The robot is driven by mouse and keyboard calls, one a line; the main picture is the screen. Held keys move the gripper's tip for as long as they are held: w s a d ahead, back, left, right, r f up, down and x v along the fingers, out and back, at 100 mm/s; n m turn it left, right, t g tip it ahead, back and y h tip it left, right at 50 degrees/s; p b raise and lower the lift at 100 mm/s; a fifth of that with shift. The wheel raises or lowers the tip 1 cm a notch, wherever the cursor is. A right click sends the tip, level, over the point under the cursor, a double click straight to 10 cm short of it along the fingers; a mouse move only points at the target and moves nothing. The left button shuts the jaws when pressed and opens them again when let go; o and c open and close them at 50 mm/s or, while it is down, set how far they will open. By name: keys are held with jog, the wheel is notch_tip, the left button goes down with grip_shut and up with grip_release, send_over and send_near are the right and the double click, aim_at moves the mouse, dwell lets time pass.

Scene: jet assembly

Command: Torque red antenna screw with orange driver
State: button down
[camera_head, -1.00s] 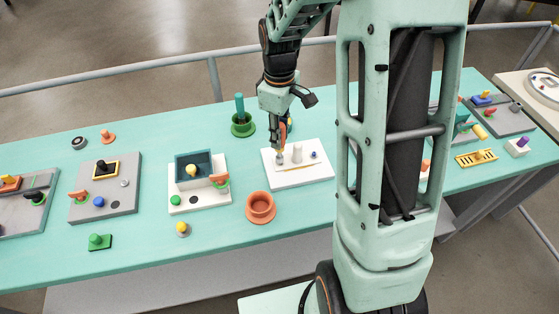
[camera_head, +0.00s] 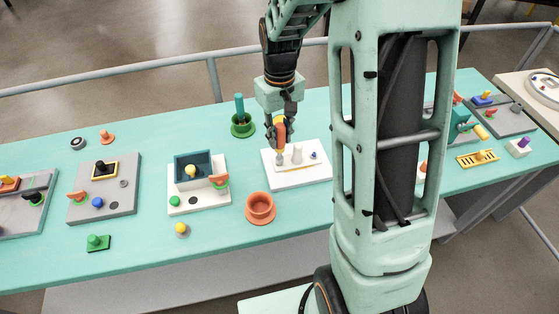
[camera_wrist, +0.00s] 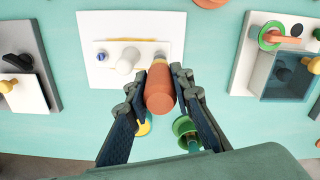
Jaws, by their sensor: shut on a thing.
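My gripper (camera_head: 279,138) is shut on the orange driver (camera_head: 281,128), above the left part of a white board (camera_head: 305,179). In the wrist view, my gripper (camera_wrist: 160,84) has one finger on each side of the orange driver (camera_wrist: 159,97), seen nearly end-on. The driver's lower end is over a small light post at the board's left side in the head view; I cannot tell whether they touch. I cannot make out a red antenna screw. The driver and fingers hide part of the board.
The board also bears a white cylinder (camera_head: 297,155), a blue knob (camera_head: 313,155) and a thin yellow strip. A green holder (camera_head: 242,128) stands behind left, an orange cup (camera_head: 260,207) in front. A white tray with a teal box (camera_head: 194,163) lies left.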

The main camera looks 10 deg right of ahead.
jog(key=shift+r, duration=0.2)
dwell(0.3)
jog(key=shift+r+p, duration=0.45)
jog(key=n, duration=0.6)
jog(key=shift+p, duration=0.3)
jog(key=n+p, duration=0.1)
jog(key=n, duration=0.2)
jog(key=shift+r+n, duration=0.1)
jog(key=shift+n, duration=0.2)
jog(key=n+p, duration=0.1)
jog(key=n, duration=0.2)
jog(key=shift+n, duration=0.3)
jog(key=shift+n+p, duration=0.5)
jog(key=shift+n, duration=0.3)
jog(key=shift+f, duration=0.2)
